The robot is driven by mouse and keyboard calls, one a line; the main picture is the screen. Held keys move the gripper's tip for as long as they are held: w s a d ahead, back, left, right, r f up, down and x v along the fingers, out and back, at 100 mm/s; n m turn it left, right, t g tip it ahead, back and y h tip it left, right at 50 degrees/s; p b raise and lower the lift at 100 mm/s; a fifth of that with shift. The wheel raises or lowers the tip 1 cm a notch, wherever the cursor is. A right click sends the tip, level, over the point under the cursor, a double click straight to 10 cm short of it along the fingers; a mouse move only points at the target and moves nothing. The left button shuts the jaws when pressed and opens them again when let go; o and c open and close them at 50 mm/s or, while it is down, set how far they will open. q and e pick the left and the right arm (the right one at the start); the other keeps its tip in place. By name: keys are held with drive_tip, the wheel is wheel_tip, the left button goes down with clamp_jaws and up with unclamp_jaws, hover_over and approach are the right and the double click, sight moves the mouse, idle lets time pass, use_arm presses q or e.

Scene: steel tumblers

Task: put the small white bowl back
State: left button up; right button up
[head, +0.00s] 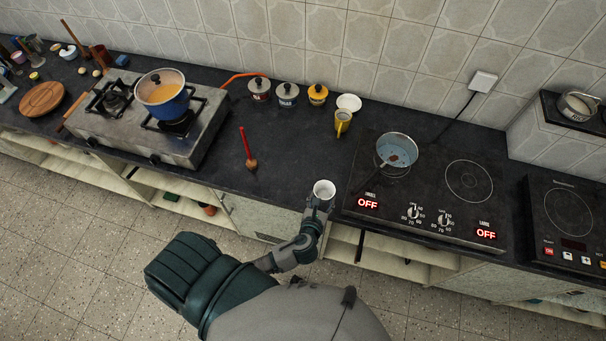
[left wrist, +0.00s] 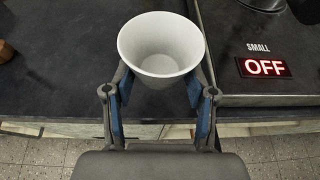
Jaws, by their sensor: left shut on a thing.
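The small white bowl (head: 324,188) is upright, its open rim facing up, at the counter's front edge just left of the black electric hob. It looks empty. In the left wrist view the bowl (left wrist: 160,50) sits between the two fingers of my left gripper (left wrist: 160,92), which is shut on it. In the head view my left gripper (head: 318,203) reaches it from the front. I cannot tell whether its base touches the counter. Another white bowl (head: 349,102) stands at the back by the wall. My right gripper is not in view.
A pan (head: 396,150) sits on the electric hob (head: 440,190), which reads OFF. A red-handled utensil (head: 247,148) lies left. The middle counter is mostly clear.

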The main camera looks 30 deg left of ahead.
use_arm(q)
drive_tip(key=shift+s+d+f, duration=0.25)
drive_tip(key=shift+s+f, duration=0.35)
drive_tip(key=shift+f, duration=0.1)
drive_tip(key=shift+s+a+f, duration=0.1)
drive_tip(key=shift+f, duration=0.05)
drive_tip(key=w+a, duration=0.2)
drive_tip(key=a, duration=0.1)
drive_tip(key=w+a+f, duration=0.1)
drive_tip(key=w+a, duration=0.2)
drive_tip(key=a, duration=0.1)
drive_tip(key=w+a+p, duration=0.1)
drive_tip(key=w+a, duration=0.2)
drive_tip(key=a, duration=0.1)
drive_tip(key=shift+w+a+f, duration=0.1)
drive_tip(key=shift+a+f, duration=0.15)
drive_tip(key=shift+f, duration=0.05)
drive_tip(key=shift+w+a, duration=0.35)
drive_tip(key=shift+a, duration=0.1)
wheel_tip(320, 180, down, 4)
drive_tip(key=shift+w+r+b, duration=0.15)
drive_tip(key=shift+b, duration=0.35)
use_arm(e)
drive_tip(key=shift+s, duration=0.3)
use_arm(q)
drive_tip(key=shift+a, duration=0.1)
